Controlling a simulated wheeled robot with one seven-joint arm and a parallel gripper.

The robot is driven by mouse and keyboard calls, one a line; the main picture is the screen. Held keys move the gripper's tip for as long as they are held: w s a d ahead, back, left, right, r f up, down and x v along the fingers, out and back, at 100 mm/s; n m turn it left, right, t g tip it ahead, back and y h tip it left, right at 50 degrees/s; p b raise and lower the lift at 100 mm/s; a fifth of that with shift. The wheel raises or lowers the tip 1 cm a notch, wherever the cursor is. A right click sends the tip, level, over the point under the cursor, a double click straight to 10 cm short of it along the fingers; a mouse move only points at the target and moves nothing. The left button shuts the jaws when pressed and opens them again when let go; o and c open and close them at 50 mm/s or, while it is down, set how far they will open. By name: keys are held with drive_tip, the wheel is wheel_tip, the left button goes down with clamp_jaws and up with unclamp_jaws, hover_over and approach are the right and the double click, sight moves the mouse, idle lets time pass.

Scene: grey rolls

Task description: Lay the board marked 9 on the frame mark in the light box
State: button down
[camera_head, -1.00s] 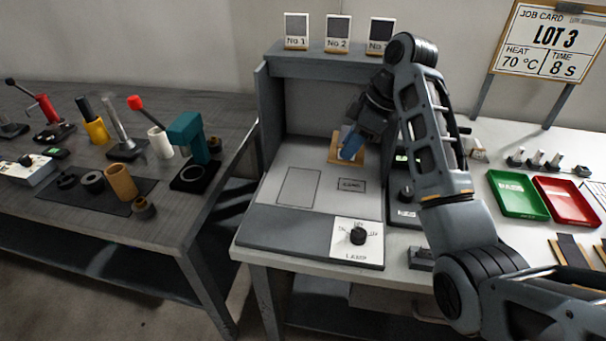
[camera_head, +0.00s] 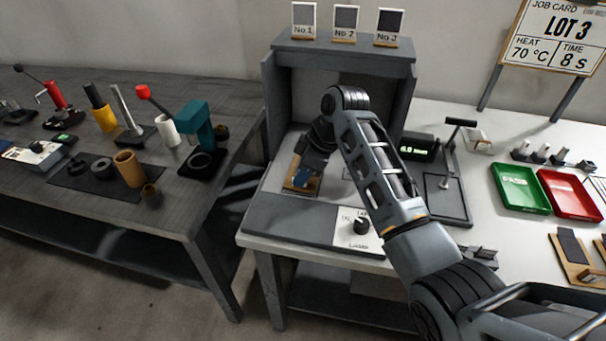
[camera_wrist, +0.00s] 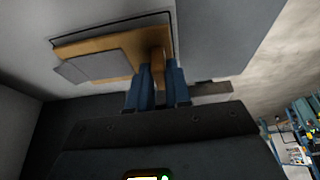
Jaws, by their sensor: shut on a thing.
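My gripper (camera_head: 306,172) is low inside the grey light box (camera_head: 345,50), over the left part of its pale floor. In the wrist view my gripper's blue fingers (camera_wrist: 158,88) are shut on the upright wooden grip of a wooden board (camera_wrist: 100,48) with a grey patch. The board also shows in the head view (camera_head: 290,184), partly hidden by my gripper. No number 9 is readable on it. The thin dark line of the frame mark (camera_wrist: 113,18) shows along the board's edge in the wrist view. I cannot tell whether the board touches the floor.
A lamp knob (camera_head: 361,226) is on the box's front panel. Three numbered sample cards (camera_head: 345,22) stand on its top. A small display (camera_head: 418,147) and a stand (camera_head: 445,183) are to the right, beyond which lie green (camera_head: 520,188) and red (camera_head: 570,195) trays.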

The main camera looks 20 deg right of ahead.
drive_tip(key=shift+f, duration=0.55)
drive_tip(key=c, duration=1.1)
unclamp_jaws()
drive_tip(key=shift+o, duration=0.2)
drive_tip(key=v, duration=1.2)
drive_tip(key=shift+b, duration=0.3)
